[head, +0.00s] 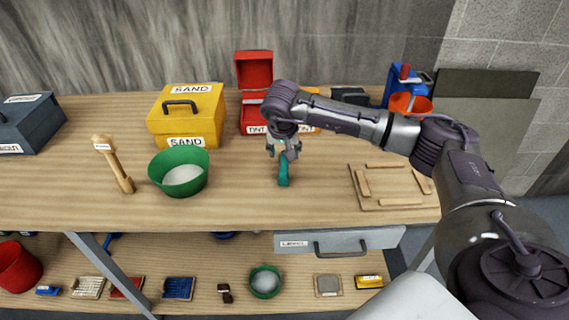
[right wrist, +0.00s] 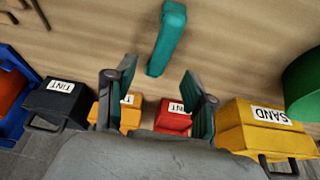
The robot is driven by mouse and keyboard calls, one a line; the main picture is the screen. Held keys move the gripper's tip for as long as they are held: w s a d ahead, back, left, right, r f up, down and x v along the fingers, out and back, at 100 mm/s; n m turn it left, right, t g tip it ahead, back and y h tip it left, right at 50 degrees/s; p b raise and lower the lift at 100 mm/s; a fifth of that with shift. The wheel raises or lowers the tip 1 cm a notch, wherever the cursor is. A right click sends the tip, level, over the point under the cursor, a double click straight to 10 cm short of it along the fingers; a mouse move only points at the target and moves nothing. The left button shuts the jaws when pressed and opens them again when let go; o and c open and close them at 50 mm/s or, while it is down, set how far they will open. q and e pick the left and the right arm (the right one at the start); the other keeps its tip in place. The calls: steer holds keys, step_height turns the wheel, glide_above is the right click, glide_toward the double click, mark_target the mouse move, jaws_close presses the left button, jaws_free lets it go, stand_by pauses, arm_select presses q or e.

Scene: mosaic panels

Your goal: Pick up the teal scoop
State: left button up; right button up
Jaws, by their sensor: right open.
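The teal scoop (head: 283,172) lies on the wooden bench top, with its near end showing below my right gripper in the head view; the gripper hides the rest. In the right wrist view the scoop (right wrist: 168,36) is a long teal bar at the top, its lower end near the gap between the fingers. My right gripper (head: 284,148) is open and empty over the scoop. Its two spread fingers also show in the right wrist view (right wrist: 158,76). My left gripper is in neither view.
A green bowl (head: 205,175) and a wooden-handled tool (head: 118,170) stand left. The yellow SAND box (head: 205,112) and an open red box (head: 254,72) are behind. A wooden frame (head: 400,201) lies right. Bare bench surrounds the scoop's near end.

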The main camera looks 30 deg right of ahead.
mark_target(284, 160)
steer(key=shift+x, duration=0.8)
steer(key=p+x, duration=0.1)
steer(key=x, duration=0.1)
steer(key=p+x, duration=0.1)
steer(key=x, duration=0.1)
steer(key=shift+s+a+f, duration=0.1)
steer(key=shift+f, duration=0.6)
jaws_close()
steer(key=shift+r, duration=0.1)
steer(key=shift+r, duration=0.55)
step_height(284, 160, up, 3)
steer(key=shift+f+b, duration=0.15)
steer(key=shift+b, duration=0.7)
steer(key=s+d+r+b, duration=0.3)
steer(key=d+r, duration=0.4)
steer(key=d, duration=0.4)
steer(key=shift+s, duration=0.5)
